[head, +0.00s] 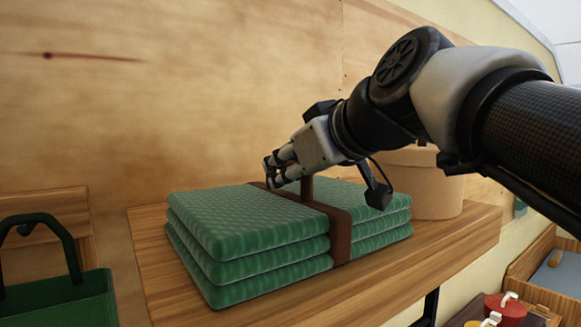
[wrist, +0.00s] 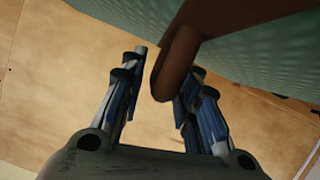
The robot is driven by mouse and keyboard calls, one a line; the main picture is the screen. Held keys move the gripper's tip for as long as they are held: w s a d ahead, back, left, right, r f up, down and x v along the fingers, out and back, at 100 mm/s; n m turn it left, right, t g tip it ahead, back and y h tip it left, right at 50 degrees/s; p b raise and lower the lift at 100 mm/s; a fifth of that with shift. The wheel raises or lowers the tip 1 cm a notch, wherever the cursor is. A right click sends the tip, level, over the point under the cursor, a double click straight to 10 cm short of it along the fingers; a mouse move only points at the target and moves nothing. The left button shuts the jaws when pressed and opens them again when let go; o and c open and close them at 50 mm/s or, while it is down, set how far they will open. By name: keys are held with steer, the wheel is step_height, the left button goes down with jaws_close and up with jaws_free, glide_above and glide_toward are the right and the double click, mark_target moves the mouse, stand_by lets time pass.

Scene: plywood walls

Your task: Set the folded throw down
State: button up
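The folded throw (head: 250,225) is a green, textured stack of several layers with a brown strap (head: 340,232) around it. It lies flat on a wooden shelf (head: 150,262). A brown upright handle (head: 307,187) rises from the strap. My gripper (head: 276,172) is just above the throw, close to the handle. In the wrist view, the fingers are spread apart, with the rounded handle end (wrist: 178,68) between their tips. A gap shows between the handle and the left finger; the handle is near the right finger, and I cannot tell whether they touch.
A tan round container (head: 432,185) stands behind the throw on the right of the shelf, close to my arm. A green carrier with a dark handle (head: 60,297) is at the lower left. Red (head: 505,308) and yellow lidded items sit low at the right. A plywood wall rises behind.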

stand_by(0.3)
steer(key=shift+r, duration=0.25)
steer(key=b+v, duration=0.1)
steer(key=v, duration=1.1)
steer(key=shift+f, duration=0.15)
